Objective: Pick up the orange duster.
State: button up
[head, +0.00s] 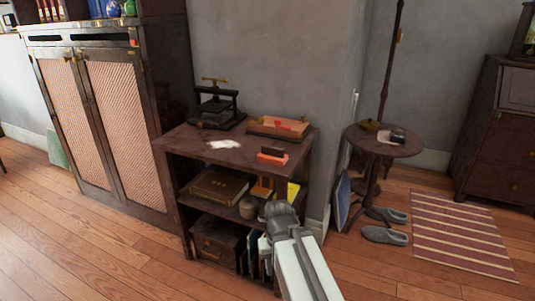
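A small orange block with a dark top, which looks like the orange duster (272,157), lies on the dark wooden shelf unit's top (190,143), near its front right edge. My gripper (280,210) is in front of the shelf unit, lower in the picture than the duster and apart from it. Its dark end points away from me, and its fingers are too small and dark to tell open from shut. I see nothing held in it.
A black press (215,108), an orange-red tray or box (279,127) and a white patch (224,144) share the top. Books and boxes fill the shelves below. A round side table (385,147) stands to the right. Wooden floor is clear at the front left.

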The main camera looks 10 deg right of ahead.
aim_at(269, 155)
jog(key=u, duration=3.95)
jog(key=k, duration=2.65)
jog(key=z, duration=0.6)
jog(key=i, duration=0.55)
jog(key=u, duration=0.05)
